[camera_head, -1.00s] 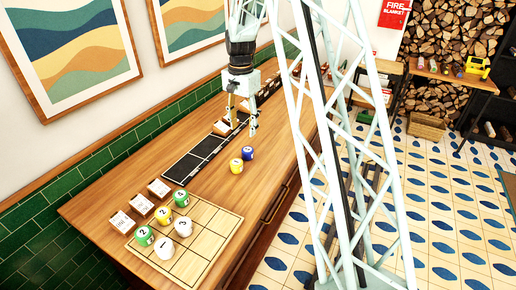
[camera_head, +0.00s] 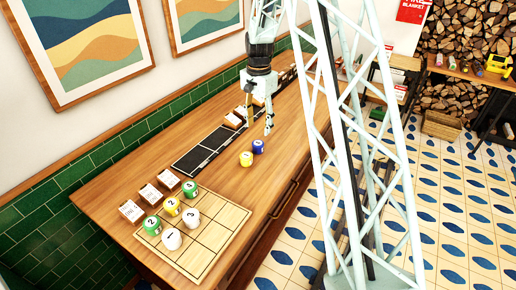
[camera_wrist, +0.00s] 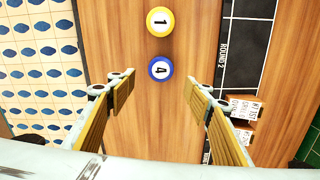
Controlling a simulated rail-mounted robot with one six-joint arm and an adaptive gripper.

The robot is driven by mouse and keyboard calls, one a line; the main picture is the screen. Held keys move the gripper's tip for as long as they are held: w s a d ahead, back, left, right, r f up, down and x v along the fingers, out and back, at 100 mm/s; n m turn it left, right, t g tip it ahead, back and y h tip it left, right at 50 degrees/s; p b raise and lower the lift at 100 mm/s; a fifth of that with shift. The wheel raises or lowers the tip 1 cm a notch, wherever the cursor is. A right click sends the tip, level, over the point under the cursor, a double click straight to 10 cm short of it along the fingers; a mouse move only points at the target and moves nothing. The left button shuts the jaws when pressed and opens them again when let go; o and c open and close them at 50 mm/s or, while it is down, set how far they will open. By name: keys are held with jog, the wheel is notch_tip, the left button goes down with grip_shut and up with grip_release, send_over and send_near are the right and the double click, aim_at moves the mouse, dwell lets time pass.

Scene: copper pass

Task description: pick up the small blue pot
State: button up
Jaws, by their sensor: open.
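The small blue pot (camera_head: 258,146), a short round pot, stands upright on the wooden counter just beyond a yellow pot (camera_head: 246,158). In the wrist view the blue pot (camera_wrist: 160,68) shows a 4 on its pale top. The yellow pot (camera_wrist: 159,21) there shows a 1. My gripper (camera_head: 257,127) is open and empty, pointing down above the counter. In the wrist view its two fingers stand wide apart, one on each side of the picture, with the blue pot centred ahead between them. Nothing touches the pot.
A pale gridded board (camera_head: 222,230) with several green, yellow and white pots lies at the near end. Card holders (camera_head: 150,195) line its wall side. A black strip (camera_head: 197,158) runs along the counter near the wall. The counter (camera_head: 290,125) around the blue pot is mostly clear.

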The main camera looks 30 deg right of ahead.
aim_at(258, 142)
jog(key=shift+f, duration=3)
jog(key=shift+f, duration=2.6)
jog(key=shift+c, duration=0.6)
jog(key=c, duration=0.9)
jog(key=shift+w+r, duration=0.1)
jog(key=shift+r, duration=0.1)
jog(key=shift+r, duration=4.85)
